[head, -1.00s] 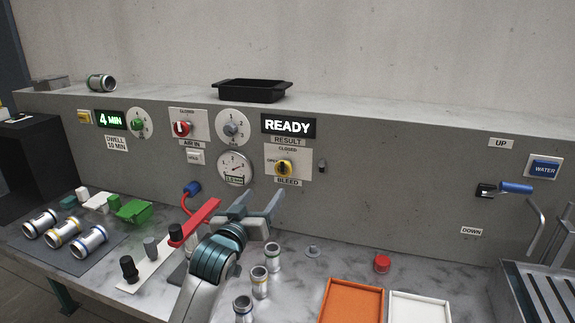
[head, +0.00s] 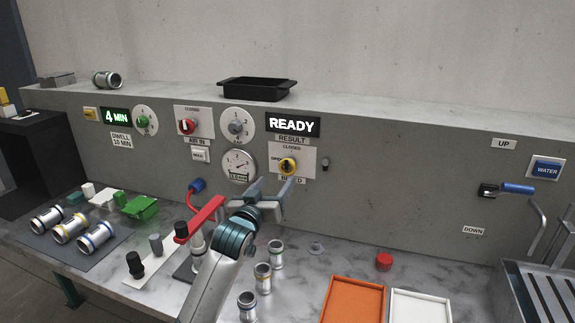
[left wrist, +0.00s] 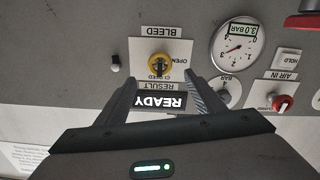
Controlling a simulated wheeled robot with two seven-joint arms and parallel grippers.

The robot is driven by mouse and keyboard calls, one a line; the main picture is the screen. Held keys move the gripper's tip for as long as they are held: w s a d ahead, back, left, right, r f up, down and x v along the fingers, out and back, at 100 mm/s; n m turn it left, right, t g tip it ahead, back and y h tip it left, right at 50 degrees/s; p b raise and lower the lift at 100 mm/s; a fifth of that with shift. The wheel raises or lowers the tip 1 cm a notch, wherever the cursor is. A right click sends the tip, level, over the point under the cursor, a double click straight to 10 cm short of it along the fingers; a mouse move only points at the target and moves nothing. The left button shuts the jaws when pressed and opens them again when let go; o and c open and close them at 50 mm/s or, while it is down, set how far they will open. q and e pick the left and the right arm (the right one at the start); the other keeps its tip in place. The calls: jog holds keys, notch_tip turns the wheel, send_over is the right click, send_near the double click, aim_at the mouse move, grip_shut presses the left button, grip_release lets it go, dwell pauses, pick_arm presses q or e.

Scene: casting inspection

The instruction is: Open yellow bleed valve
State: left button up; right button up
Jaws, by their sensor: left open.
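The yellow bleed valve (head: 288,166) is a round knob on a white plate on the panel, below the READY display. Its plate carries the words OPEN, CLOSED and BLEED. The left wrist view shows the yellow knob (left wrist: 159,65) upside down, beyond and between my open fingers. My left gripper (head: 270,190) is open and empty, just below and in front of the valve, with its fingertips covering part of the BLEED label. In the left wrist view the left gripper (left wrist: 160,92) frames the READY display. My right gripper is not in view.
A pressure gauge (head: 239,166) sits left of the valve. A red clamp handle (head: 205,216) is close beside my left arm. Several metal castings (head: 263,276) stand on the bench. An orange tray (head: 352,300) and a black pan (head: 256,88) are nearby.

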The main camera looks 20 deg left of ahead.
aim_at(286, 168)
pick_arm(q)
jog(key=w+p, duration=0.2)
jog(key=w, duration=0.7)
jog(key=shift+w+d+r, duration=0.1)
jog(key=shift+w+d, duration=0.05)
jog(key=shift+w, duration=1.05)
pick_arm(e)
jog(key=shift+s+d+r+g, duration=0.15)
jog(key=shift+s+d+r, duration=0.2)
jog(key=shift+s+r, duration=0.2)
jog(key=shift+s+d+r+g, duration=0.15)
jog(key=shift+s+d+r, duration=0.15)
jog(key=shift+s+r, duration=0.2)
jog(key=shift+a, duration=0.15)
pick_arm(q)
jog(key=c, duration=1)
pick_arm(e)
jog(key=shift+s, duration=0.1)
